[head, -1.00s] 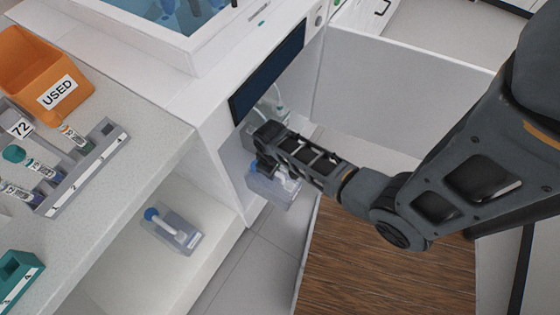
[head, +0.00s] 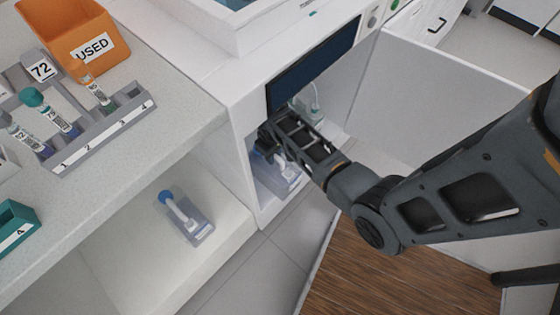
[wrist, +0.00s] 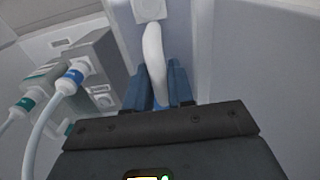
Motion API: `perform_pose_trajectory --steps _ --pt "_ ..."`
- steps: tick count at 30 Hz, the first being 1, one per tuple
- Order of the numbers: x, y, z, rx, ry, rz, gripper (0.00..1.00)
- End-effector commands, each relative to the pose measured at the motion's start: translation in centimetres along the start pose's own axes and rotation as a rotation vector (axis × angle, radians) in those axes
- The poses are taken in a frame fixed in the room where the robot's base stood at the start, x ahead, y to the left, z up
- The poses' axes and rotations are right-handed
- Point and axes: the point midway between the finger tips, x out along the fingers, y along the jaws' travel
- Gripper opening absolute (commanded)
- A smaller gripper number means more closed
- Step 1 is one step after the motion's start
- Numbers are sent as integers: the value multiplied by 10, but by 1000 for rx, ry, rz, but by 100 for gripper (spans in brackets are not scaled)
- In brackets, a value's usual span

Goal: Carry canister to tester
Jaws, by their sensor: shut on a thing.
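My gripper (head: 270,146) is shut on the canister's white handle. The canister (head: 280,180) is a clear box with blue parts, hanging below my gripper at the open lower bay of the white tester (head: 240,110). In the wrist view, the blue fingers of my gripper (wrist: 157,95) close around the curved white handle (wrist: 153,48). The canister's body is hidden there by my gripper. I cannot tell whether the canister touches the bay floor.
A second canister (head: 186,220) with a blue cap stands on the shelf under the counter. Tube connectors, one blue (wrist: 72,78) and one green (wrist: 27,103), are left of my gripper. The tester's open door (head: 440,100) stands to the right.

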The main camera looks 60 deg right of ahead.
Motion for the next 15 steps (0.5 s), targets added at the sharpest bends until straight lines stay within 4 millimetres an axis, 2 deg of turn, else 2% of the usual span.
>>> perform_pose_trajectory --steps 1,15 --pt "1 0 -8 0 6 0 0" --pt "1 0 -55 0 7 1 0"
